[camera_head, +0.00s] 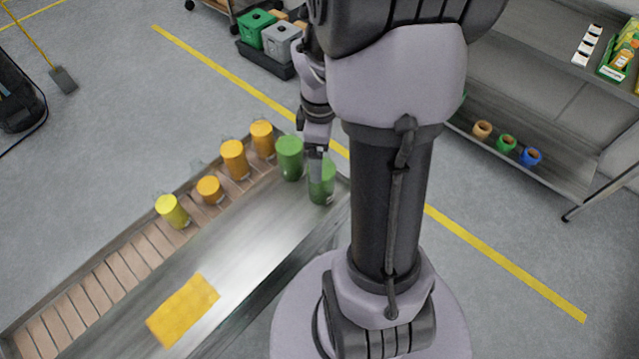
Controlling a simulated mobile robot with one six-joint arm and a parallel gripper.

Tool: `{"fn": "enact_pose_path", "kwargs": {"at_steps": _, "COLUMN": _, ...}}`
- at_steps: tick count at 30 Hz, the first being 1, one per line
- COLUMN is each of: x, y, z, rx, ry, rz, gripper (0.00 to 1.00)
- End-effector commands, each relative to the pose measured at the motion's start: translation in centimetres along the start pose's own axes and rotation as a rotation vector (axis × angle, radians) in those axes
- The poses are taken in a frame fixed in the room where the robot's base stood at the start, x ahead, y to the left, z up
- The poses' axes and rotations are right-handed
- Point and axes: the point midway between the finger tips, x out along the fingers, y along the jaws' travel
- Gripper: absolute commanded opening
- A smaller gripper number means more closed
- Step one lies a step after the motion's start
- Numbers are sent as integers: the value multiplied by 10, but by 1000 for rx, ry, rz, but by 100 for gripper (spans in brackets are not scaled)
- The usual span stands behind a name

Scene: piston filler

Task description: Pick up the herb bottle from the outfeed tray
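Two green bottles stand at the far end of the metal tray (245,237). One green bottle (290,160) is left of my gripper. The other green bottle (322,190) is under and just right of the fingers. I cannot read a label to tell which is the herb bottle. My gripper (317,153) points down at the top of the right green bottle and partly covers it. My arm's dark and grey links hide the area to the right. I cannot see the finger gap, or whether the fingers touch the bottle.
A yellow cloth (183,310) lies on the near part of the tray. A shelf rack (560,183) stands at right. Grey and green bins (281,42) are at the back.

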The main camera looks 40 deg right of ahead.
Motion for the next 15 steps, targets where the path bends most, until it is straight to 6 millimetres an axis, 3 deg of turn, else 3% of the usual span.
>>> {"fn": "enact_pose_path", "kwargs": {"at_steps": 5, "x": 19, "y": 2, "z": 2, "rx": 1, "ry": 0, "rz": -1, "gripper": 90}}
{"fn": "enact_pose_path", "kwargs": {"at_steps": 10, "x": 54, "y": 4, "z": 4, "rx": 1, "ry": -1, "rz": -1, "gripper": 90}}
{"fn": "enact_pose_path", "kwargs": {"at_steps": 15, "x": 56, "y": 5, "z": 4, "rx": 2, "ry": 0, "rz": 1, "gripper": 90}}
